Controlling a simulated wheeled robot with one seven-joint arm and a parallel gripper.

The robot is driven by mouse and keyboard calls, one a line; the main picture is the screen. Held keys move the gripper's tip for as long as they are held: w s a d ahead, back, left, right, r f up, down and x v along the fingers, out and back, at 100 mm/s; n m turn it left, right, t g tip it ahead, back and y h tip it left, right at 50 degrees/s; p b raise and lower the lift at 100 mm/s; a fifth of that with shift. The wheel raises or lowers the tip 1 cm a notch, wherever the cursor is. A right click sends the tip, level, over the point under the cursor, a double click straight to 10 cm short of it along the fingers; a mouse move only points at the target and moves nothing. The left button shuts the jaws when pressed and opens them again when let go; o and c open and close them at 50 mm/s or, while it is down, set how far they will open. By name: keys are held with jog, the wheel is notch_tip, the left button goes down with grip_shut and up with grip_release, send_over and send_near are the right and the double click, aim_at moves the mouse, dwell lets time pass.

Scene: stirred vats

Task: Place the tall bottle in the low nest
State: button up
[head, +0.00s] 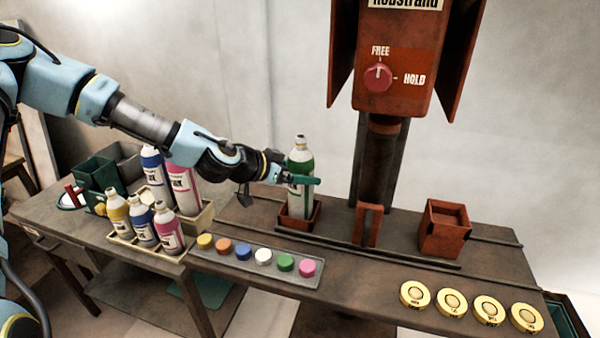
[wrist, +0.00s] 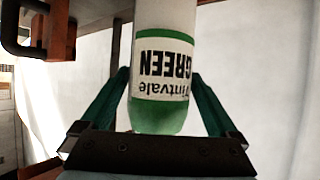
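The tall bottle (head: 300,165) is white with a green band and a pale cap. It stands upright in the low nest (head: 316,216), a small red open tray at the left of the bench's back; its base is hidden behind the nest's front wall. My gripper (head: 303,181) reaches in from the left and is shut on the bottle's upper part. In the wrist view the bottle (wrist: 163,70) shows its "GREEN" label upside down, with a green finger against each side. The nest is out of the wrist view.
Coloured caps sit in a grey tray (head: 310,280). Yellow discs (head: 452,302) lie front right. Several bottles stand in a rack (head: 122,238) at left.

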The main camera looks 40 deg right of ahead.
jog(key=shift+r, duration=0.2)
jog(key=shift+w+a, duration=0.1)
jog(key=shift+a, duration=0.25)
jog(key=v, duration=1.1)
jog(key=shift+a+r, duration=0.1)
jog(key=shift+r, duration=0.05)
